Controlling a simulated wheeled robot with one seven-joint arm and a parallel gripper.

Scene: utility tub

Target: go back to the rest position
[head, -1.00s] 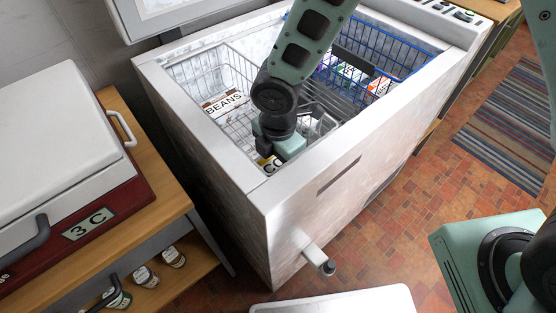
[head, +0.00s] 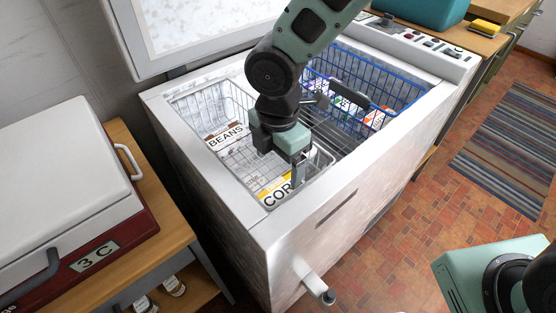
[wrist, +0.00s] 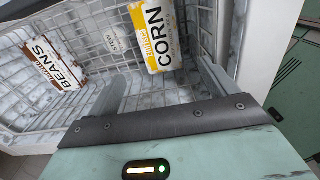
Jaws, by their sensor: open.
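My gripper (head: 284,168) is over the open white chest tub (head: 245,225), low above its white wire basket. In the wrist view my gripper (wrist: 165,85) shows two grey fingers spread wide apart with nothing between them. A yellow and white CORN package (wrist: 157,35) lies in the basket beyond the fingers. The CORN package also shows in the head view (head: 279,190), partly hidden by my gripper. A BEANS package (wrist: 53,64) lies at the left of the basket in the wrist view.
A blue wire basket (head: 400,82) with several packages fills the right part of the tub. The raised lid (head: 190,35) stands behind. A red and white cooler marked 3C (head: 65,185) sits on a wooden shelf at left. A pale label, perhaps STEW (wrist: 117,38), shows in the basket.

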